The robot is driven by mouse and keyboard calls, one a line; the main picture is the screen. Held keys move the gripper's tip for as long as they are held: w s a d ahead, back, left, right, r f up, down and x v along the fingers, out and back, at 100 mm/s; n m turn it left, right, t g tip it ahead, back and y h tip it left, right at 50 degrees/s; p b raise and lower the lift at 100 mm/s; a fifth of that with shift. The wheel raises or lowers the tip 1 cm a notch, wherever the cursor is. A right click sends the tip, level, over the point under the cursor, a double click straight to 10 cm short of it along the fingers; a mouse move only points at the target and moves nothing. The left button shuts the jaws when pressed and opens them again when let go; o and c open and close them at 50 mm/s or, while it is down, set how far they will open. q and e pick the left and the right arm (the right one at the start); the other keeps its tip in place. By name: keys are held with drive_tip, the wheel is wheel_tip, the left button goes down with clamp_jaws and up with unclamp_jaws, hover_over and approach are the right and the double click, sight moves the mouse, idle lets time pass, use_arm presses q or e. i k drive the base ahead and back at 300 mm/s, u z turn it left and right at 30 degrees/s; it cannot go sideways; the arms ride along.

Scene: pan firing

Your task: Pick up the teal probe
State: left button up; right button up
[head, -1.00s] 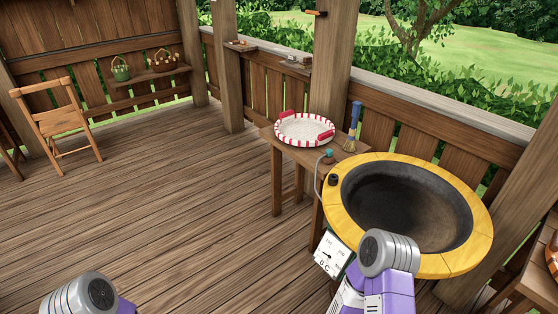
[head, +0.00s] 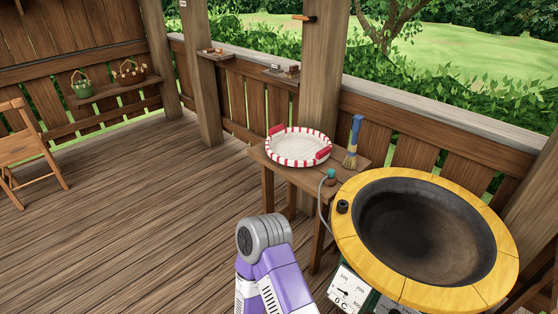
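The teal probe (head: 331,174) is a small teal-topped piece at the right front part of the small wooden side table (head: 258,154), close beside the pan. A thin grey cable (head: 321,196) runs from near it down toward the gauge (head: 348,288). A purple and grey link of one of my arms rises from the bottom edge, in front of and below the side table. Neither of my grippers shows in the head view, and nothing is seen touching the probe.
A large dark pan (head: 425,225) with a yellow rim (head: 355,245) stands right of the probe. A red-and-white tray (head: 298,160) and a blue-handled brush (head: 354,140) are on the side table. A wooden post (head: 320,75) rises behind.

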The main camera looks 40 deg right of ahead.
sight(330, 172)
drive_tip(key=z, duration=0.1)
drive_tip(key=i, duration=1.75)
drive_tip(key=z, duration=1.6)
drive_tip(key=i, duration=0.8)
drive_tip(key=z, duration=0.8)
